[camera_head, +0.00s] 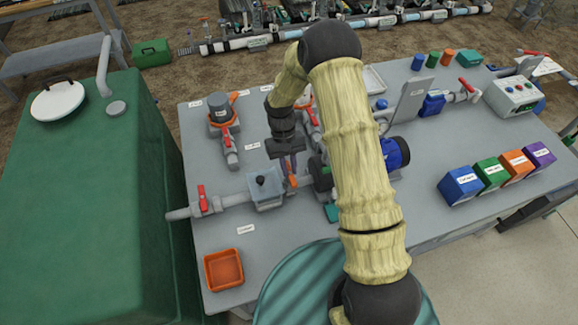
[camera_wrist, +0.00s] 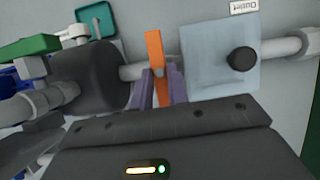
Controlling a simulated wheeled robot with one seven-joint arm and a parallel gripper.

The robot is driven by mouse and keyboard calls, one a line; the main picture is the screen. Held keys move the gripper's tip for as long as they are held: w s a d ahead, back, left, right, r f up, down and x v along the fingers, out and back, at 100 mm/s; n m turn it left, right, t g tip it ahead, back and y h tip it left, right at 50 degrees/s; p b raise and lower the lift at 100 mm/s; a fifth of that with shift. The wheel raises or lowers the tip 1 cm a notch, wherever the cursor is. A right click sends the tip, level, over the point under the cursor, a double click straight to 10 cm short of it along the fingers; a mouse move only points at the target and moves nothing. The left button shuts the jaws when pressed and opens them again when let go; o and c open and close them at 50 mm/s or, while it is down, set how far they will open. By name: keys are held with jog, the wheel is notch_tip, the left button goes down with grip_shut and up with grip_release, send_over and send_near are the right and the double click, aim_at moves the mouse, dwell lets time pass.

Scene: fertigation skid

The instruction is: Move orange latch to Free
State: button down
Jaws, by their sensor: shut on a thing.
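The orange latch (camera_wrist: 154,48) is a flat upright bar at the grey pipe in the wrist view. It also shows in the head view (camera_head: 292,181), just below my gripper. My gripper (camera_wrist: 159,84) has its two purple fingers on either side of the latch's lower part and is shut on it. In the head view my gripper (camera_head: 289,164) points down at the pipe line. The latch's lower end is partly hidden between the fingers, and any position marking beside it is not readable.
A grey box with a black knob (camera_wrist: 242,60) sits close on one side of the latch. A dark round housing (camera_wrist: 90,72) is close on the other. A red-handled valve (camera_head: 202,198) and an orange tray (camera_head: 223,270) are at the left.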

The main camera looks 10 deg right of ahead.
jog(key=shift+r, duration=0.1)
jog(key=c, duration=1.4)
grip_release()
jog(key=shift+o, duration=0.2)
jog(key=b+v, duration=0.3)
jog(key=v, duration=1.4)
jog(key=shift+w, duration=0.2)
jog(key=shift+a+r, duration=0.1)
